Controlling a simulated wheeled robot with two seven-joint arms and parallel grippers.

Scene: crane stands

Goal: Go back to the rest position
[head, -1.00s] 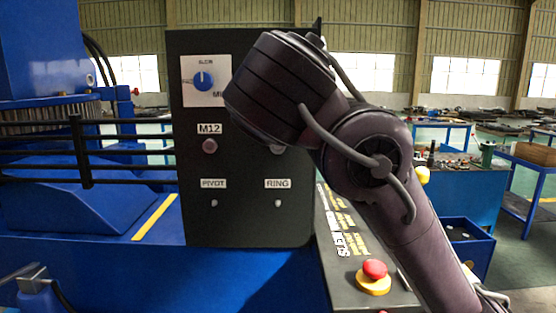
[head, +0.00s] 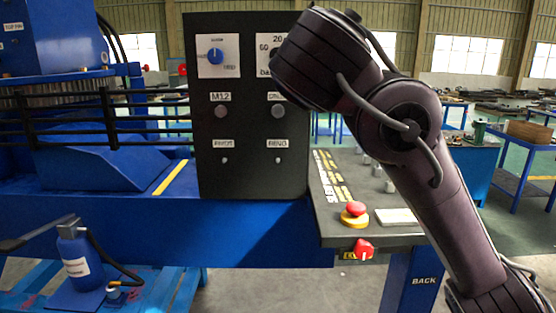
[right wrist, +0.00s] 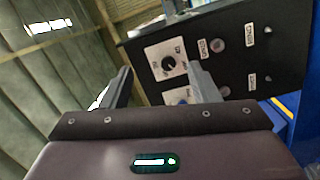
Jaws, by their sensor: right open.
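My right arm (head: 430,170) comes in from the lower right of the head view. Its dark upper end lies in front of the panel's upper right corner and hides part of a gauge. The right gripper's fingers do not show in the head view. In the right wrist view my right gripper (right wrist: 160,72) is open, with two grey fingers apart and nothing between them. Beyond the fingers the black control panel (right wrist: 230,65) looks tilted; one finger overlaps it. A selector dial (right wrist: 167,62) shows between the fingers. My left gripper is not in view.
The upright black panel (head: 250,185) carries a blue selector (head: 215,56), buttons and toggles. A side console (head: 330,222) has a red emergency button (head: 355,209) and a red switch (head: 363,249). A blue bottle-like unit (head: 75,262) stands lower left. Floor shows below the console.

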